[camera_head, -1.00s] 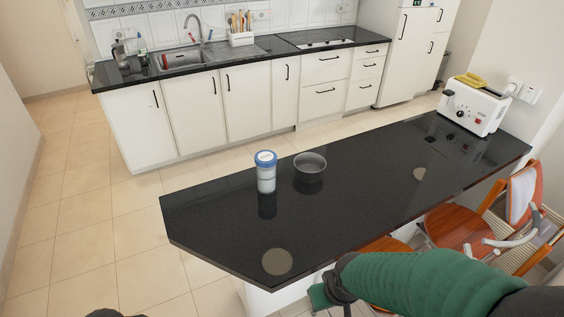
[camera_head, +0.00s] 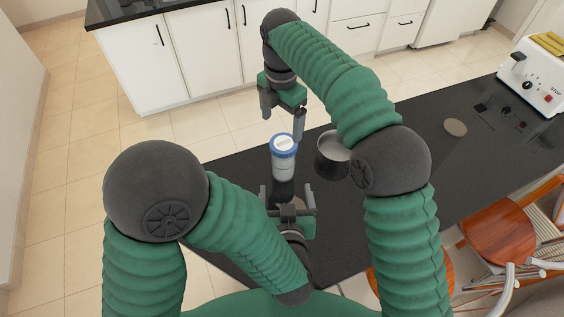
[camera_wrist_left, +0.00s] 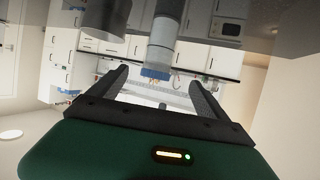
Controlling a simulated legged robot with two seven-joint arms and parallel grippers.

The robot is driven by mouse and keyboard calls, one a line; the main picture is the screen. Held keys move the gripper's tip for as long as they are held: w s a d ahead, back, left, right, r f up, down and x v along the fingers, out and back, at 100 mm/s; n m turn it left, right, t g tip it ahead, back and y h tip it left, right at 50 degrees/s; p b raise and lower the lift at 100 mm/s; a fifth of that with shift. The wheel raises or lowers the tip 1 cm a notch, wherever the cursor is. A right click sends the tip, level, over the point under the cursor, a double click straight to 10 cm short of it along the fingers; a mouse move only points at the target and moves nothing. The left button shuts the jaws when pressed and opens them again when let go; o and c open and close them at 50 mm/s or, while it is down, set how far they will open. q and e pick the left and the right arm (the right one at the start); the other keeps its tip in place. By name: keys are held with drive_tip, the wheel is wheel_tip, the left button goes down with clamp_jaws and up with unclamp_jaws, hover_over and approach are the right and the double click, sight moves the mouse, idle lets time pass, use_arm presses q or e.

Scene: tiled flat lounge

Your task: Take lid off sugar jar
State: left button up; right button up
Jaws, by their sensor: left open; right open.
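The sugar jar (camera_head: 284,168) is a clear cylinder with pale contents and stands upright on the black counter. Its blue-rimmed lid (camera_head: 284,144) is on top. My left gripper (camera_head: 287,187) is open and empty on the near side of the jar, low over the counter. My right gripper (camera_head: 283,124) is open, pointing down, just beyond and above the lid. Neither visibly touches the jar. In the left wrist view, which appears upside down, the jar (camera_wrist_left: 163,38) with its blue lid (camera_wrist_left: 155,73) shows ahead, between the open fingers.
A dark metal pot (camera_head: 332,160) stands just right of the jar, close to my right arm. The black counter (camera_head: 420,170) is mostly clear to the right, up to a white toaster (camera_head: 535,72). Wooden chairs (camera_head: 497,222) stand along the near side. White kitchen cabinets (camera_head: 190,65) are beyond.

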use_arm(q)
approach(285, 164)
drive_tip(key=x, duration=0.4)
drive_tip(key=shift+w, duration=0.35)
use_arm(e)
drive_tip(key=shift+w+d+f, duration=0.5)
drive_tip(key=shift+w, duration=0.25)
use_arm(q)
drive_tip(key=x, duration=0.9)
drive_tip(key=shift+w+a, duration=0.1)
drive_tip(key=shift+a, duration=0.15)
use_arm(e)
drive_tip(key=shift+s+a, duration=0.1)
drive_tip(key=shift+a, duration=0.15)
use_arm(q)
drive_tip(key=shift+d+r, duration=0.1)
drive_tip(key=shift+d, duration=0.05)
drive_tip(key=shift+c, duration=0.7)
use_arm(e)
drive_tip(key=shift+s+d+r, duration=0.15)
drive_tip(key=shift+s+r, duration=0.05)
use_arm(q)
drive_tip(key=c, duration=1)
use_arm(e)
drive_tip(key=shift+w, duration=0.1)
use_arm(q)
clamp_jaws()
